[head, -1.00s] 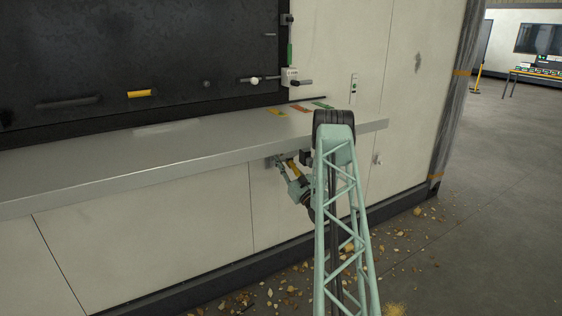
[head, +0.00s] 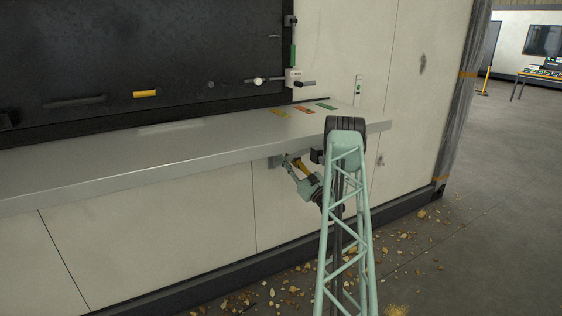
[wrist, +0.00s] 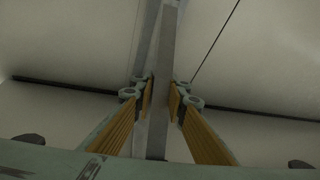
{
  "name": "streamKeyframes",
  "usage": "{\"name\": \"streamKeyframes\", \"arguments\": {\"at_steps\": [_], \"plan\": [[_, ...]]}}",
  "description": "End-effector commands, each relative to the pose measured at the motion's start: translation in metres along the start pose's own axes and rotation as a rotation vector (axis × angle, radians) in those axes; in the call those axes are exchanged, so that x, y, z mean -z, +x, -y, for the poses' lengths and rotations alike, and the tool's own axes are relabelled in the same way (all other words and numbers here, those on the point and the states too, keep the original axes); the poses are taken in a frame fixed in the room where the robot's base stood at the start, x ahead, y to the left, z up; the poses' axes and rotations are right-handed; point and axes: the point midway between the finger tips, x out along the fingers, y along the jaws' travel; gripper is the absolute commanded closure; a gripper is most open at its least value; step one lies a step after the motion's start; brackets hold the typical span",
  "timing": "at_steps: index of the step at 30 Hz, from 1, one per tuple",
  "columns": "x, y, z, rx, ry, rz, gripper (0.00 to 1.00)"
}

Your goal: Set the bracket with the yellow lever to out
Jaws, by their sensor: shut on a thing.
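A grey metal bar of a bracket hangs under the front of the long grey shelf (head: 180,160). In the head view the bracket (head: 276,161) shows only as a small grey piece below the shelf edge. My gripper (head: 286,160) reaches up to it from the lower right. In the wrist view the bar (wrist: 167,40) runs up between the two yellow ribbed fingers, and my gripper (wrist: 160,96) is shut on it. The yellow in the head view at the gripper appears to be its finger pads. I cannot make out a separate yellow lever on this bracket.
Above the shelf is a dark panel (head: 90,60) with a yellow handle (head: 145,93). A white latch block (head: 294,75) with a green rod is at its right edge. Coloured labels (head: 304,109) lie on the shelf. Debris covers the floor; open floor lies to the right.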

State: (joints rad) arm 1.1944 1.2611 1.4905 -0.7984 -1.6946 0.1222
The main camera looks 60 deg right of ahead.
Motion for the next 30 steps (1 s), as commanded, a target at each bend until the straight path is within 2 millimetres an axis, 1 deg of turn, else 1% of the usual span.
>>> {"name": "streamKeyframes", "arguments": {"at_steps": [8, 9, 14, 25, 30], "plan": [[0.0007, 0.0000, -0.0017, -0.001, 0.000, -0.001, 1.00], [0.0007, 0.0000, -0.0018, -0.001, 0.000, -0.001, 0.86], [0.0005, -0.0003, -0.0015, -0.001, 0.000, -0.001, 0.72], [0.0001, -0.0017, -0.0010, 0.000, 0.001, 0.000, 0.72], [-0.0002, -0.0090, -0.0012, -0.001, 0.001, 0.000, 0.72]]}}
